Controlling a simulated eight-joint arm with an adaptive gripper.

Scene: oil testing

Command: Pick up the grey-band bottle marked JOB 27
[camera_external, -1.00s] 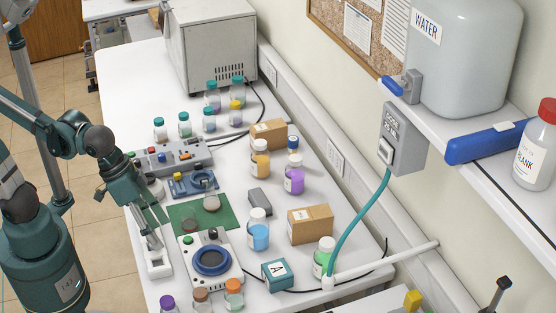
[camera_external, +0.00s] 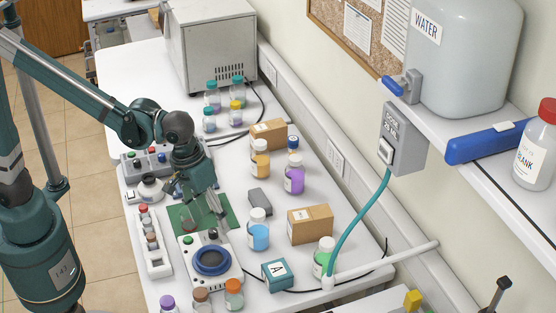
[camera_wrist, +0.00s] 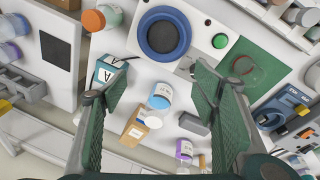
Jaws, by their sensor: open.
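I cannot make out a grey band or JOB 27 on any bottle; the labels are too small to read. Candidate bottles include a blue-filled one (camera_external: 258,236), also in the wrist view (camera_wrist: 160,96), an amber one (camera_external: 260,165), a purple-filled one (camera_external: 294,182) and a green one (camera_external: 322,264). Bottles with purple, brown (camera_external: 202,300) and orange (camera_external: 234,294) caps stand at the front edge. Several teal- or yellow-capped bottles (camera_external: 213,100) stand before the grey oven. My gripper (camera_external: 217,218) is open and empty above the green mat; its fingers show apart in the wrist view (camera_wrist: 150,85).
A device with a blue ring (camera_external: 212,262) stands just in front of my gripper. A white vial rack (camera_external: 155,262) is on the left. Cardboard boxes (camera_external: 310,224), a grey block (camera_external: 260,198) and a teal box (camera_external: 277,275) stand on the right. The back-left bench is clear.

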